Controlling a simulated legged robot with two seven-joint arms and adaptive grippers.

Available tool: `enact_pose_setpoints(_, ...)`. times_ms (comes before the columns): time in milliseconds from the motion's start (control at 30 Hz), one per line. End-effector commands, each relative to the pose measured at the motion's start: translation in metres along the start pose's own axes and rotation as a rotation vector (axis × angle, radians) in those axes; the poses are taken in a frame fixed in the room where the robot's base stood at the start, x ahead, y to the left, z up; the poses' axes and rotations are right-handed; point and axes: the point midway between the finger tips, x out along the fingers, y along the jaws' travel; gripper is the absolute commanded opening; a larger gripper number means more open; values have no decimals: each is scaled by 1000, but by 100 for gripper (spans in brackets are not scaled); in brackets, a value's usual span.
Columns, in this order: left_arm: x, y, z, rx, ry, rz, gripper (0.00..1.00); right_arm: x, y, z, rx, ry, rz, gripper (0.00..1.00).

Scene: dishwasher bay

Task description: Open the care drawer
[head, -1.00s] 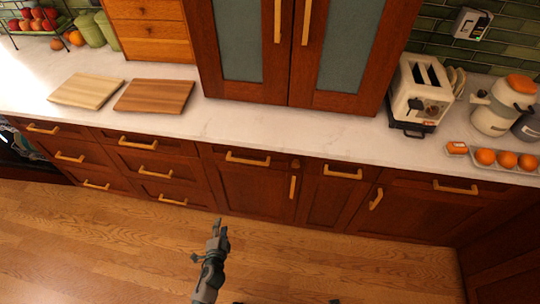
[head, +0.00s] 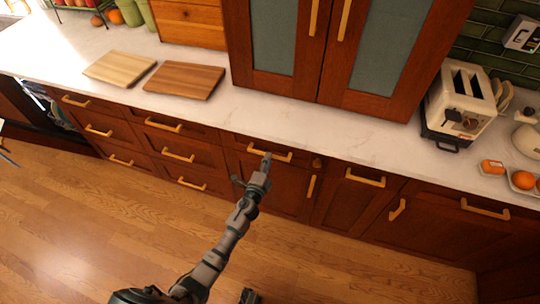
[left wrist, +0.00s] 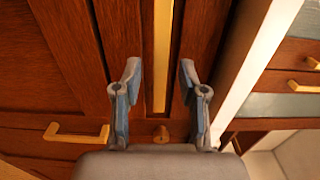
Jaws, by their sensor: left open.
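The care drawer looks to be the shallow wooden drawer (head: 236,143) under the counter, with a horizontal tan bar handle (head: 269,152) and a small knob (head: 317,163) at its right. It appears closed. My left gripper (head: 266,163) is at this handle in the head view and covers part of it. In the left wrist view the gripper (left wrist: 158,75) is open, with the handle (left wrist: 162,50) showing between its fingers, apparently not gripped. Contact cannot be told. A dark tip, apparently my right gripper (head: 250,296), shows at the bottom edge; its jaws are unclear.
A door with a vertical handle (head: 311,187) is below the drawer. Other drawers stand left, more cabinets right. The counter (head: 290,122) holds two cutting boards (head: 185,81) and a toaster (head: 462,103). The wooden floor (head: 330,260) is clear.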

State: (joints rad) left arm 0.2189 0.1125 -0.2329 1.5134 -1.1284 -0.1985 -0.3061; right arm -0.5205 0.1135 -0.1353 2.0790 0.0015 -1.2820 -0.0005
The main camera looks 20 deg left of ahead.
Motion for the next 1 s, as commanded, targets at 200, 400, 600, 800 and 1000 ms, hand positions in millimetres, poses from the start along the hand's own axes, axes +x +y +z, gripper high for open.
enact_pose_setpoints(200, 28, 2, 3, -2, -2, 0, 42, -12, -2, -2, 1, 1, 1, 40)
enact_pose_setpoints(400, 33, 0, 2, -1, -1, 0, 42, -16, -2, -2, 2, 3, 0, 40)
enact_pose_setpoints(600, 33, 0, 1, 0, -1, 0, 34, -16, 0, -3, 2, 2, 0, 40)
enact_pose_setpoints(800, 33, 0, 1, 0, -1, 1, 0, -16, 0, -4, 3, 3, 0, 40)
enact_pose_setpoints(1000, 33, 2, 0, 0, 2, 2, 0, -16, 0, -4, 3, 3, 1, 40)
